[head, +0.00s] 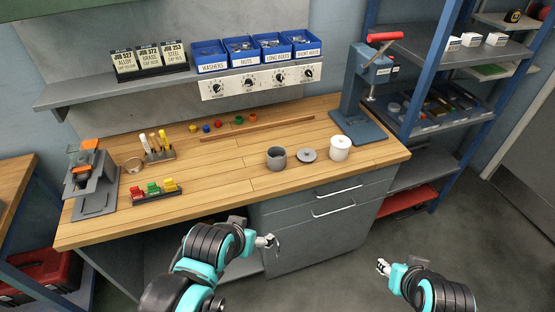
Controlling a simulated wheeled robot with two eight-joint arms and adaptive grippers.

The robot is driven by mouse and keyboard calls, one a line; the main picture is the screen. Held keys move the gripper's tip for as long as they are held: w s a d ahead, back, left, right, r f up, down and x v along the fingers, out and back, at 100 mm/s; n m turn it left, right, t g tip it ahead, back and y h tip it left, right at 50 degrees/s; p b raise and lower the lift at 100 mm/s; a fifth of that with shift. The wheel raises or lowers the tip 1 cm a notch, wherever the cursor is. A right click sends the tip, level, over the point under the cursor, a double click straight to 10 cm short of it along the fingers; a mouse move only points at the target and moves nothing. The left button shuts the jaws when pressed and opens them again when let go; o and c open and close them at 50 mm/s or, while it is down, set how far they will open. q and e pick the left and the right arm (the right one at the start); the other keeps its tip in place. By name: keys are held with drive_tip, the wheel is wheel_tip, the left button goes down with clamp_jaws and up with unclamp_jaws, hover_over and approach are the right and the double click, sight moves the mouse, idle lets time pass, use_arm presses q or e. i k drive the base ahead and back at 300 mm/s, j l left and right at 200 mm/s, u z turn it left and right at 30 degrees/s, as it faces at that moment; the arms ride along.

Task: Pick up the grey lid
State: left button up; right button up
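The grey lid (307,155) lies flat on the wooden bench top, with a small knob on its upper side. My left gripper (270,243) is in front of the bench, before the drawers, well short of the lid. My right gripper (383,267) is lower right, over the floor and away from the bench. Both grippers are too small in view to tell their opening. Neither touches the lid.
A blue press (367,75) stands behind the jar at the right. A long wooden strip (257,128) and coloured pieces (205,128) lie behind the pot. A red-green-yellow block rack (157,190) is at the left. The bench (225,178) left of the pot is clear.

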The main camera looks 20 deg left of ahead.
sight(306, 155)
drive_tip(key=i+l+u, duration=0.3)
drive_tip(key=i+l, duration=0.2)
drive_tip(key=i, duration=0.15)
drive_tip(key=i+l+u, duration=0.3)
drive_tip(key=i+l, duration=0.25)
drive_tip(key=l, duration=0.1)
